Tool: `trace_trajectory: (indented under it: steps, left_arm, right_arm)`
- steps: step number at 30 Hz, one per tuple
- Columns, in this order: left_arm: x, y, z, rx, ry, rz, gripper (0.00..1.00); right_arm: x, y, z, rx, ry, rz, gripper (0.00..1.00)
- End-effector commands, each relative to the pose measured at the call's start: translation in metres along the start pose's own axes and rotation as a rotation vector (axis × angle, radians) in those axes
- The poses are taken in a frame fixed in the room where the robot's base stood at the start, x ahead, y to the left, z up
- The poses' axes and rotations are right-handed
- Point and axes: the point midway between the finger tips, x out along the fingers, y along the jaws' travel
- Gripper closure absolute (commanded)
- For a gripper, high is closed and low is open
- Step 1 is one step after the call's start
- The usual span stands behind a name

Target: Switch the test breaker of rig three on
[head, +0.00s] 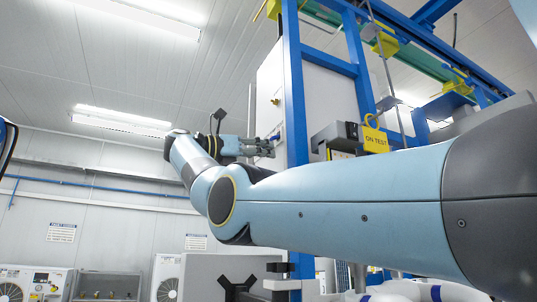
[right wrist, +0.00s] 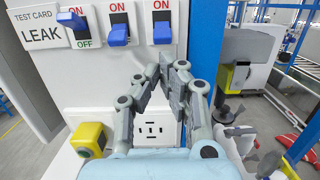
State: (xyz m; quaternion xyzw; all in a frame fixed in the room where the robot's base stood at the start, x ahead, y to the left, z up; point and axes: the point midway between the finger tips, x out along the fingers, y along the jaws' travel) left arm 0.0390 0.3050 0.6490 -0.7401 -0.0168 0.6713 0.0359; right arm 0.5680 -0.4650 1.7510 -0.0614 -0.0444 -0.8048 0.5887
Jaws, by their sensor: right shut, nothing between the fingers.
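In the right wrist view a white panel (right wrist: 135,62) carries three blue breaker levers. The left lever (right wrist: 72,20) is up over its ON mark, with OFF showing below. The middle lever (right wrist: 118,35) and right lever (right wrist: 162,33) are down, with ON showing above each. I cannot tell which one belongs to rig three. My right gripper (right wrist: 169,76) is shut and empty, its fingertips just below the right lever and apart from it. In the head view my right gripper (head: 268,147) is beside the white cabinet (head: 268,90). My left gripper is not in view.
A "LEAK" test card (right wrist: 38,28) is left of the levers. A yellow block (right wrist: 90,138) and a socket plate (right wrist: 153,130) sit lower on the panel. A blue post (head: 296,100) and a yellow "ON TEST" tag (head: 375,140) stand near my right arm.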

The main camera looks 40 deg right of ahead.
Motion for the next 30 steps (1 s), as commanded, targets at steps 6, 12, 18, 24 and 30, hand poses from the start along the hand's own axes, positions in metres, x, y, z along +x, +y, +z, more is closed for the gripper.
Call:
trace_trajectory:
  steps: [6,12,18,24,30]
  left_arm:
    - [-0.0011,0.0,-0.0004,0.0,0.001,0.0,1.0]
    - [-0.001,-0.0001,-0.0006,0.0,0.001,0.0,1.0]
    - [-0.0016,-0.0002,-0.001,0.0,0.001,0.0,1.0]
    - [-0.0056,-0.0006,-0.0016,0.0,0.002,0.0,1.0]
    - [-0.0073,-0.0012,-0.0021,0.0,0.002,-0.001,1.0]
  right_arm:
    - [0.0112,-0.0005,0.0009,0.001,0.0,0.0,1.0]
    - [0.0113,-0.0003,0.0006,0.001,0.0,0.0,1.0]
    - [0.0112,-0.0003,0.0009,0.001,0.0,0.0,1.0]
    - [0.012,-0.0001,0.0022,0.0,0.0,0.001,1.0]
    - [0.0125,0.0,0.0026,0.0,0.0,0.0,1.0]
